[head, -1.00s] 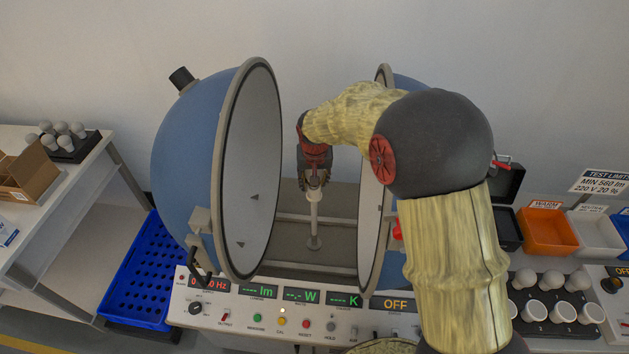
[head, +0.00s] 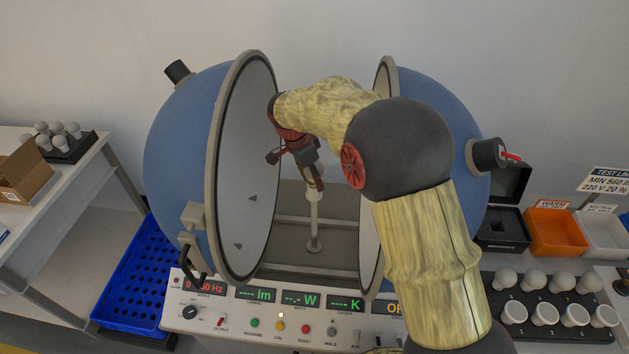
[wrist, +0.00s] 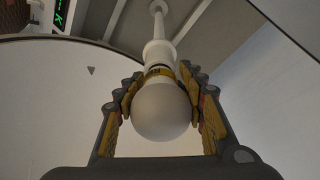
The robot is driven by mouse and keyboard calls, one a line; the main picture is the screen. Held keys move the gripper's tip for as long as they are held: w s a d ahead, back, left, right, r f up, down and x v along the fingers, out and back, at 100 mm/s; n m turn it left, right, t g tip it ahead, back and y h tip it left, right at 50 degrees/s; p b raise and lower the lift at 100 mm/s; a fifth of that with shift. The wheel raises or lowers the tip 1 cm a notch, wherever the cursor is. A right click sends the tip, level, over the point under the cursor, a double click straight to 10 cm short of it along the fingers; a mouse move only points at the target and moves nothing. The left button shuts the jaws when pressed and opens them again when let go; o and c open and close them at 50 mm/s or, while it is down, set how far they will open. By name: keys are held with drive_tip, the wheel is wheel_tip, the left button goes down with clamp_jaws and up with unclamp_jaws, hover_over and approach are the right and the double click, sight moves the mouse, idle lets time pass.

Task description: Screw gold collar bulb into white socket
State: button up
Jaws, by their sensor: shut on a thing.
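My gripper (head: 309,178) is between the two open halves of the sphere, above the white post. In the wrist view, my gripper (wrist: 162,100) is shut on the bulb (wrist: 160,112), its fingers on both sides of the white globe. A gold collar (wrist: 160,72) shows at the bulb's neck. The white socket (wrist: 158,52) on top of the post (head: 314,222) lines up with the collar and appears to meet it. How deep the bulb sits in the socket cannot be told. In the head view the bulb is mostly hidden by my gripper.
The left sphere half (head: 185,150) and right half (head: 430,110) stand close on either side of my arm. A control panel (head: 270,325) runs in front. Racked bulbs (head: 545,315) and bins (head: 555,230) are at right, a blue crate (head: 135,290) at left.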

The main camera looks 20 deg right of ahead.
drive_tip(key=m+g, duration=0.1)
drive_tip(key=m, duration=0.4)
drive_tip(key=shift+a+m+p, duration=0.15)
drive_tip(key=shift+m+p, duration=0.15)
drive_tip(key=shift+p, duration=0.05)
drive_tip(key=m+g+p, duration=0.1)
drive_tip(key=m, duration=0.3)
drive_tip(key=shift+y, duration=0.3)
drive_tip(key=o, duration=1.1)
drive_tip(key=shift+c, duration=0.2)
drive_tip(key=shift+o, duration=0.2)
